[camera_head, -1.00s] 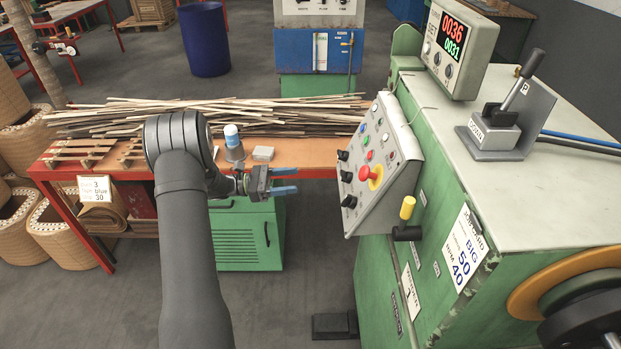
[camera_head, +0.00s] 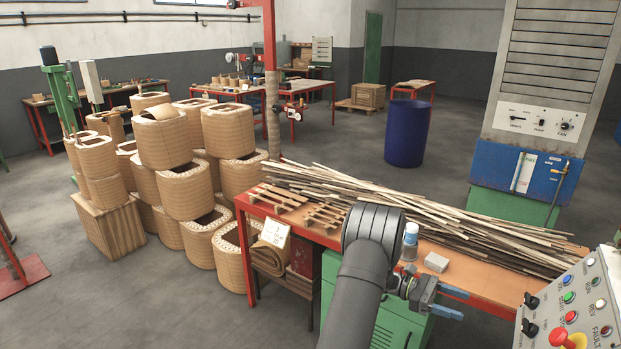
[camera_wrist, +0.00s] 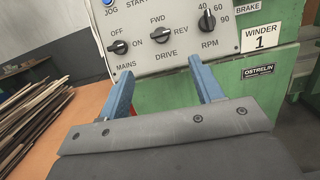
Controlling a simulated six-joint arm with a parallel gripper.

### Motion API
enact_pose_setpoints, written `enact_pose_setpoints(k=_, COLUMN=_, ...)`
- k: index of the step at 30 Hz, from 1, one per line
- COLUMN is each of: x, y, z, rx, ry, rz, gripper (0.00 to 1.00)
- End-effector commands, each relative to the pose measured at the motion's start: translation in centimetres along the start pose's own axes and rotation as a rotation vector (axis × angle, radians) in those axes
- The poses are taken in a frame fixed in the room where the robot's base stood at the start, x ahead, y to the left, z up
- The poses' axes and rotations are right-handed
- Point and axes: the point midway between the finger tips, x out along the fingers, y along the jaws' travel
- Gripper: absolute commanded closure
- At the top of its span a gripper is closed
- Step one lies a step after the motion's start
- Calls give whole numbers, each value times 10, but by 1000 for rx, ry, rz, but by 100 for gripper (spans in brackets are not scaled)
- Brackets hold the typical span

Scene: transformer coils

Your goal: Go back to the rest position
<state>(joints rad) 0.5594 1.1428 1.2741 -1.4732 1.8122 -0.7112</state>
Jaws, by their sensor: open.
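My gripper (camera_head: 451,302) is at the lower right of the head view, just past the front edge of the orange workbench (camera_head: 474,281). Its two blue fingers stand apart with nothing between them. In the wrist view the open fingers (camera_wrist: 163,88) point toward the grey control panel (camera_wrist: 190,38) of the winder, with its MAINS, DRIVE and RPM knobs. The fingers look clear of the knobs. The panel also shows at the right edge of the head view (camera_head: 545,310).
Long wooden strips (camera_head: 420,215) lie along the bench. A blue-capped container (camera_head: 410,240) and a small pale block (camera_head: 436,262) stand beside my arm. Stacked tan coils (camera_head: 185,190) fill the left floor. A blue barrel (camera_head: 407,133) stands behind the bench.

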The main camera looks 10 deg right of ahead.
Motion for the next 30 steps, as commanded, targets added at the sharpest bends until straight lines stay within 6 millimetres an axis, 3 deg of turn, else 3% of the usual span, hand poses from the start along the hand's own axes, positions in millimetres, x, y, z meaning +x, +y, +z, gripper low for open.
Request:
enact_pose_setpoints(k=12, x=86, y=-1, z=0, rx=-1, ry=0, rz=-3, gripper=40)
enact_pose_setpoints(k=18, x=120, y=-1, z=0, rx=-2, ry=0, rz=-3, gripper=40)
enact_pose_setpoints(k=24, x=138, y=0, z=0, rx=-1, ry=0, rz=-1, gripper=40)
enact_pose_setpoints(k=30, x=143, y=0, z=0, rx=-2, ry=0, rz=0, gripper=40)
